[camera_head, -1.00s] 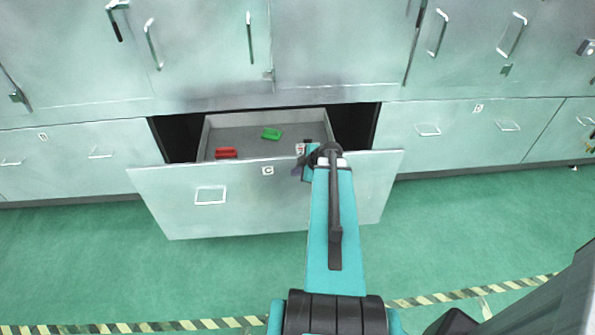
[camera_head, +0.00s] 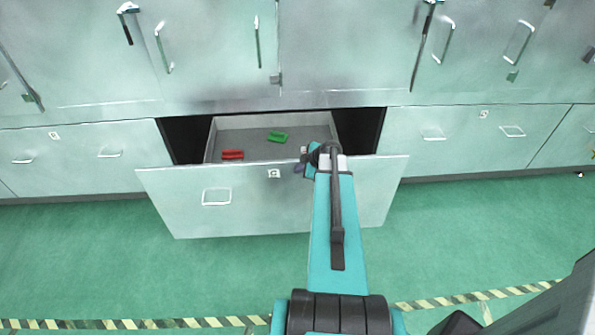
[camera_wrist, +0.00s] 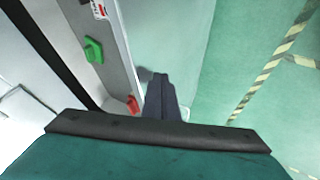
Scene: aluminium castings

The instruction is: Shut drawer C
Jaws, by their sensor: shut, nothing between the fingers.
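Drawer C (camera_head: 255,203) is a pale metal drawer pulled out of the cabinet row, with its "C" label and a handle (camera_head: 216,197) on the front. A red item (camera_head: 232,155) and a green item (camera_head: 277,136) lie inside it. My gripper (camera_head: 300,168) is at the top of the drawer front, right of the label, mostly hidden by my arm. In the wrist view my gripper (camera_wrist: 161,78) shows its dark fingers together and empty, beside the drawer front. The green item (camera_wrist: 93,50) and red item (camera_wrist: 132,105) show there too. I cannot tell whether the fingers touch the drawer.
Closed drawers flank it, one at the left (camera_head: 75,158) and drawer B (camera_head: 470,140) at the right. Closed cabinet doors (camera_head: 345,50) stand above. The green floor (camera_head: 480,220) in front is clear, with a striped line (camera_head: 480,298) across it.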

